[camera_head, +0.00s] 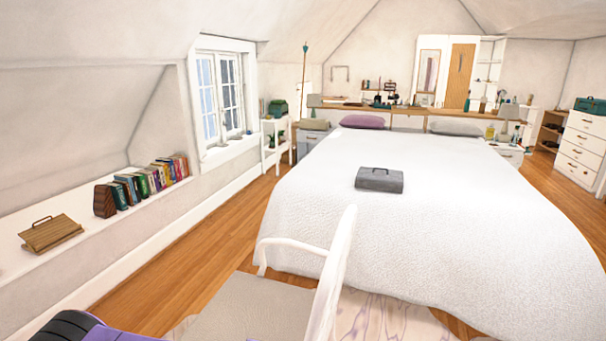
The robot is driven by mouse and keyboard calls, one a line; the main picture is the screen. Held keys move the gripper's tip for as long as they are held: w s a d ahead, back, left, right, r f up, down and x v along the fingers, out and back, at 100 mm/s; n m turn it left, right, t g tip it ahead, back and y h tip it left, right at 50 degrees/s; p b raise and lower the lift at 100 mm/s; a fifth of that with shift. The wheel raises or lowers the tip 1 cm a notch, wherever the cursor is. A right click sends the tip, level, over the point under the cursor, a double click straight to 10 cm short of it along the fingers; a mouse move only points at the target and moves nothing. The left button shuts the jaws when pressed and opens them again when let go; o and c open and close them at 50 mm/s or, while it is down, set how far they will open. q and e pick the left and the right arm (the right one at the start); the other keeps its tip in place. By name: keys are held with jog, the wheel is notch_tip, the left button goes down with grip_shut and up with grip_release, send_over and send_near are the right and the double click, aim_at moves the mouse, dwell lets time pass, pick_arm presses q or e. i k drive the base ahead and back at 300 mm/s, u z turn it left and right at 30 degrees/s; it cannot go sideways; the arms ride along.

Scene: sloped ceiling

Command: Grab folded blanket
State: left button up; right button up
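A beige, folded-looking item (313,125) sits on the left nightstand, small and hard to make out. Neither of my grippers shows in the head view.
A white-framed chair (333,265) with a grey seat stands in front of the bed (455,220). A ledge with books (150,180) and a wooden stand (50,233) runs along the left wall. Wooden floor (190,255) is open between ledge and bed.

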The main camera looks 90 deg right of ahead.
aim_at(375, 179)
jog(key=k, duration=1.05)
jog(key=z, duration=3.75)
jog(key=i, duration=2.9)
jog(key=u, duration=2)
